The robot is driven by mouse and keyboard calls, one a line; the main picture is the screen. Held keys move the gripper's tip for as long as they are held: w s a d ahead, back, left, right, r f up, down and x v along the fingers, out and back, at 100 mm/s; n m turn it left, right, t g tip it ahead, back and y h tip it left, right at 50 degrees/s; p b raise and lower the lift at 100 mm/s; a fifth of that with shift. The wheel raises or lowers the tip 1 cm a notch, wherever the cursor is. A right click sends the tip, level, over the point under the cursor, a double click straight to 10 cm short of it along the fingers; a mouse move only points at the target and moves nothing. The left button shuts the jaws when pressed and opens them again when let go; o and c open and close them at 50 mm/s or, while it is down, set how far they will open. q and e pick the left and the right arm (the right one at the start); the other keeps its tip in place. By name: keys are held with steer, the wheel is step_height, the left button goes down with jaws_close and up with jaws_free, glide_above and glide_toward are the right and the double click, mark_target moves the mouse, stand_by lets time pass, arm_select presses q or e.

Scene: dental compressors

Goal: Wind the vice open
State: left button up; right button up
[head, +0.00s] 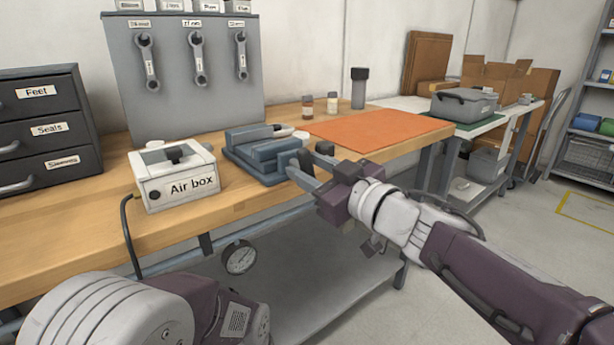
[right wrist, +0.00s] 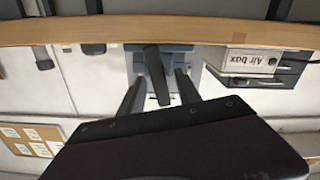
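The blue-grey vice (head: 258,150) sits on the wooden bench near its front edge, to the right of the air box. Its dark handle (head: 306,160) is at the vice's front end. My right gripper (head: 302,163) reaches in from the right, level with the handle. In the right wrist view, the handle (right wrist: 157,78) stands between the two fingers, with the vice (right wrist: 168,60) beyond it. The fingers (right wrist: 158,90) are spread, with visible gaps on both sides of the handle. My left gripper is out of view; only part of my left arm shows at lower left.
The air box (head: 178,180) stands left of the vice, its cable hanging over the bench edge (head: 240,208). An orange mat (head: 380,130) lies to the right. Small bottles (head: 308,108) and a dark-capped cylinder (head: 358,88) stand behind. A gauge (head: 239,258) hangs below the bench.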

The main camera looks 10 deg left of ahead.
steer(key=shift+w+a, duration=0.3)
steer(key=shift+a, duration=0.05)
jaws_close()
